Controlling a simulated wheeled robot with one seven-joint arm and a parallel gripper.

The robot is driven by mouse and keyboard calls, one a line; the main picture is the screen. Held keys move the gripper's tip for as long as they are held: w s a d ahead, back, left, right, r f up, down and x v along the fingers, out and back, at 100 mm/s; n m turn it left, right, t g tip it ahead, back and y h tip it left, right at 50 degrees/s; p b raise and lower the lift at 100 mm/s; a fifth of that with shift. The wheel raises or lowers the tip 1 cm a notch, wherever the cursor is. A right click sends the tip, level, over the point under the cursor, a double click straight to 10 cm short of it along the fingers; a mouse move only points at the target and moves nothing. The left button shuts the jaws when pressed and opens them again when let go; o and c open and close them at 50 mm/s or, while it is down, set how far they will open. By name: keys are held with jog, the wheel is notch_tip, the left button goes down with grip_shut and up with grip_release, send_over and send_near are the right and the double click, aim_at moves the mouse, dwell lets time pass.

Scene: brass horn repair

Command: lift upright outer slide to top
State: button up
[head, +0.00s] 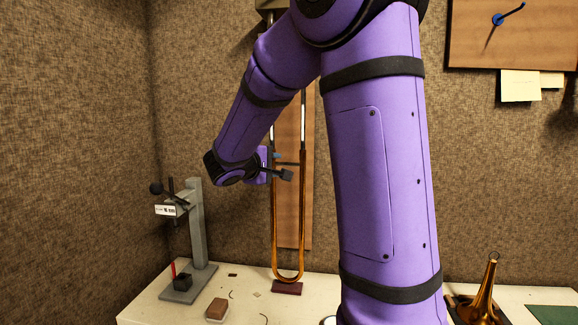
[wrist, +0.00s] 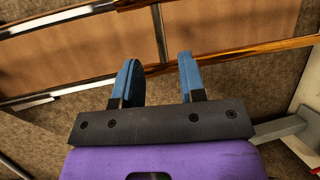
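The outer slide, a long brass U-shaped tube (head: 302,215), stands upright before a wooden board, its bend at or just above a dark red pad (head: 287,289). Pale silver inner tubes (head: 303,118) run up from it. In the wrist view the brass tube (wrist: 255,53) crosses behind the fingertips, and a grey crossbar (wrist: 160,32) joins the two tubes. My gripper (head: 281,165) is at crossbar height. In the wrist view its two blue fingers (wrist: 160,75) are wide apart, with the crossbar's near end between them. Whether they touch the tube is unclear.
A grey stand (head: 196,225) is at the left of the bench. A brown block (head: 217,309) and small scraps lie in front. A brass bell-shaped part (head: 486,292) and a green mat (head: 556,315) are at the right. My arm hides the middle of the bench.

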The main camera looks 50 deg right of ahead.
aim_at(288, 164)
jog(key=x, duration=0.8)
jog(key=shift+d+f, duration=0.1)
jog(key=shift+c, duration=0.5)
grip_shut()
